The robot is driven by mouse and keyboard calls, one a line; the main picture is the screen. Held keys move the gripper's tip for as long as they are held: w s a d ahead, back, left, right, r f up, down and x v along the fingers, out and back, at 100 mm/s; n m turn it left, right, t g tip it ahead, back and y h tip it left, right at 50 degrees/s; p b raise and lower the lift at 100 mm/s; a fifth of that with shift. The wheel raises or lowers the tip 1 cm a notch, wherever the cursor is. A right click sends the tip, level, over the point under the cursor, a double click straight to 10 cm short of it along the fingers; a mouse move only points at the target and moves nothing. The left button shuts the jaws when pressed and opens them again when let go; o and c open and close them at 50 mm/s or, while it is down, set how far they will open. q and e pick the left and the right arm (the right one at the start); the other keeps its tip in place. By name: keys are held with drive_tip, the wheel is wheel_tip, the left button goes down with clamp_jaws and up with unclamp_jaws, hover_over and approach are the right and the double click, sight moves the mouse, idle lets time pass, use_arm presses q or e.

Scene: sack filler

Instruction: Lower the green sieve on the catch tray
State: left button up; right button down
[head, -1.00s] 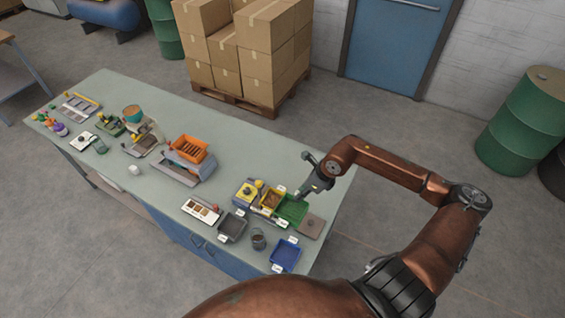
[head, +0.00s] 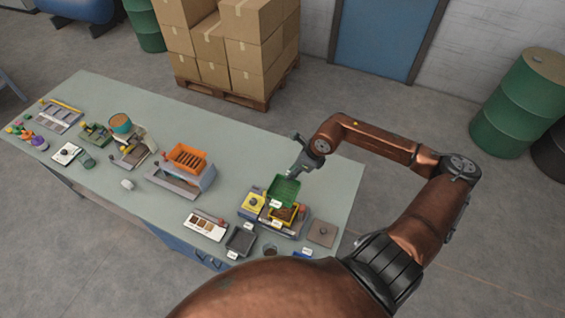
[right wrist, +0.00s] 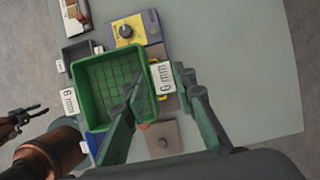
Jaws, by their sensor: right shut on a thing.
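The green sieve (head: 285,190) is held in the air above the right part of the bench, behind a yellow-framed sieve (head: 284,213) in the head view. My right gripper (head: 294,173) is shut on its rim. In the right wrist view, the green sieve (right wrist: 108,88) looks empty, carries "6 mm" labels, and one finger of the right gripper (right wrist: 158,92) reaches over its inside. I cannot tell for sure which tray is the catch tray; a dark grey tray (head: 240,240) stands to the front left. What seems my left gripper (right wrist: 18,116) shows small at the left edge.
A yellow and grey unit (head: 252,203) stands left of the yellow sieve. A knobbed plate (head: 322,233) lies to the right. A blue tray (head: 301,254) is partly hidden at the front. An orange sieve (head: 188,158) stands further left. Bare bench (head: 325,190) lies behind.

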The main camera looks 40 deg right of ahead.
sight(292, 184)
drive_tip(key=shift+w+d+f, duration=0.1)
drive_tip(key=shift+w, duration=0.1)
drive_tip(key=shift+s+f, duration=0.1)
drive_tip(key=shift+f, duration=0.05)
wheel_tip(292, 184, down, 3)
drive_tip(key=shift+r+b, duration=0.1)
drive_tip(key=shift+b, duration=0.8)
drive_tip(key=shift+s+f+b, duration=0.1)
drive_tip(key=shift+f+b, duration=1.1)
drive_tip(key=shift+f, duration=1.65)
wheel_tip(292, 184, down, 3)
drive_tip(key=shift+r+b, duration=0.2)
drive_tip(key=shift+b, duration=1.05)
use_arm(q)
wheel_tip(292, 184, down, 7)
drive_tip(key=s, duration=0.1)
drive_tip(key=shift+s+f, duration=0.15)
drive_tip(key=shift+s, duration=0.2)
use_arm(e)
drive_tip(key=shift+f, duration=0.25)
use_arm(q)
drive_tip(key=shift+w, duration=0.3)
drive_tip(key=shift+b, duration=0.3)
use_arm(e)
drive_tip(key=shift+r, duration=0.1)
